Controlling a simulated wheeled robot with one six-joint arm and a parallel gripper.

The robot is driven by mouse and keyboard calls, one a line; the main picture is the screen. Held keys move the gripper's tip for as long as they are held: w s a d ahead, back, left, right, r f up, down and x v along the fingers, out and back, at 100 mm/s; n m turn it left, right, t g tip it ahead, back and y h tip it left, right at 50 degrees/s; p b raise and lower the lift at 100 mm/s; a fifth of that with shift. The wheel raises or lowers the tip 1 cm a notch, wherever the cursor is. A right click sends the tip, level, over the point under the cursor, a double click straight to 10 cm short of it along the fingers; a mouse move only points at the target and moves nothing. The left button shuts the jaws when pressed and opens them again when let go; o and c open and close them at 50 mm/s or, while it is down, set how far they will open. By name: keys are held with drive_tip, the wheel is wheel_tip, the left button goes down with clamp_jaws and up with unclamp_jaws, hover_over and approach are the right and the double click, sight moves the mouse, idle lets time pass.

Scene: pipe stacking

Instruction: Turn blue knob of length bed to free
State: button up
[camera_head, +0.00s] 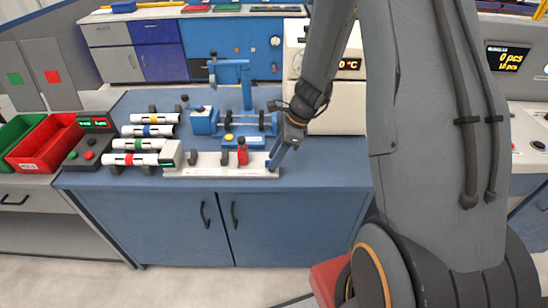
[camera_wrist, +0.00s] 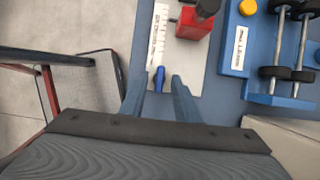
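The length bed (camera_head: 210,172) is a white strip along the front of the blue bench, and its end also shows in the wrist view (camera_wrist: 162,45). The blue knob (camera_wrist: 157,78) is a small upright-looking lever at the end of the bed. My gripper (camera_head: 273,165) reaches down to the right end of the bed in the head view. In the wrist view my gripper (camera_wrist: 160,88) is open, with one finger on each side of the blue knob. Gaps show between the knob and both fingers. The knob is largely hidden by the fingers in the head view.
A red block (camera_wrist: 194,22) with a black top sits on the bed close to the gripper. A blue fixture with a yellow button (camera_wrist: 248,7) and rollers (camera_wrist: 275,55) stands beside it. Several banded pipes (camera_head: 150,131) lie at the left of the bench.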

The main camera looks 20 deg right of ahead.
drive_tip(key=shift+a+f, duration=0.15)
drive_tip(key=shift+f, duration=0.3)
clamp_jaws()
